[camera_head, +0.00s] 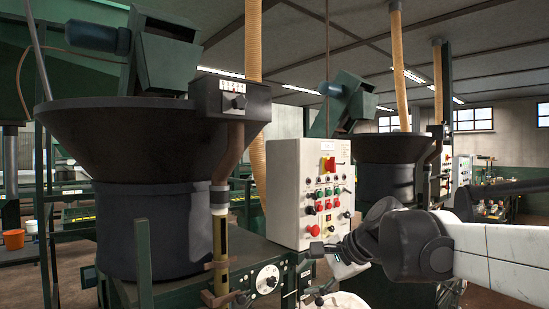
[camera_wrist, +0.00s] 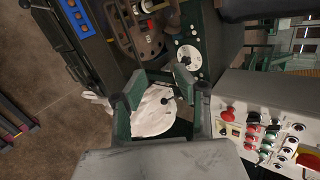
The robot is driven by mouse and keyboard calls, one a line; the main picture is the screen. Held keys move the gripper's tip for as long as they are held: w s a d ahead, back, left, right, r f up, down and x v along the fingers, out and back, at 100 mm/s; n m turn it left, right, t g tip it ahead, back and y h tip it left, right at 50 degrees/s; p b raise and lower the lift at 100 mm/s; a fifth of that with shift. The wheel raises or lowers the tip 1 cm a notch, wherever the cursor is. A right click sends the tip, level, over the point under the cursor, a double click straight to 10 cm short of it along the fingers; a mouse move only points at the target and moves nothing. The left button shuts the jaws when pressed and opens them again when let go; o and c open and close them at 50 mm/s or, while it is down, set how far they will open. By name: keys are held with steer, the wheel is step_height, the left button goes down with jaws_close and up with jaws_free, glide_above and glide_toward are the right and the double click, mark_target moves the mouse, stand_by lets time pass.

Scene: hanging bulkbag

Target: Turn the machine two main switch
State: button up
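A white control panel (camera_head: 290,190) stands in the middle of the head view. A red rotary switch on a yellow plate (camera_head: 328,165) sits at its upper right, above rows of buttons and knobs. In the wrist view the panel (camera_wrist: 238,92) is at the right, with a red and yellow switch (camera_wrist: 309,160) cut by the picture edge. My gripper (camera_head: 312,252) is in front of the panel's lower part, below the switch. In the wrist view my gripper (camera_wrist: 157,82) has its fingers apart with nothing held between them. No machine number is readable.
A dark hopper (camera_head: 140,140) stands left of the panel, with a small control box (camera_head: 233,100) on it. Another hopper (camera_head: 385,160) stands behind; another white panel (camera_head: 462,170) is farther right.

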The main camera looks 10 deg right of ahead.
steer(key=w+d+r+m+t+y+p, duration=0.2)
steer(key=w+d+r+m+p, duration=0.3)
steer(key=w+d+r, duration=0.4)
steer(key=m+t+p, duration=0.5)
steer(key=m+t, duration=0.1)
steer(key=m, duration=0.6)
glide_toward(335, 161)
steer(key=shift+y, duration=0.4)
steer(key=p+x, duration=0.1)
steer(key=x, duration=0.2)
steer(key=p+x, duration=0.1)
steer(key=x, duration=0.2)
steer(key=p+x, duration=0.1)
steer(key=x, duration=0.2)
steer(key=shift+w+d+f, duration=0.2)
steer(key=shift+w, duration=0.1)
jaws_close()
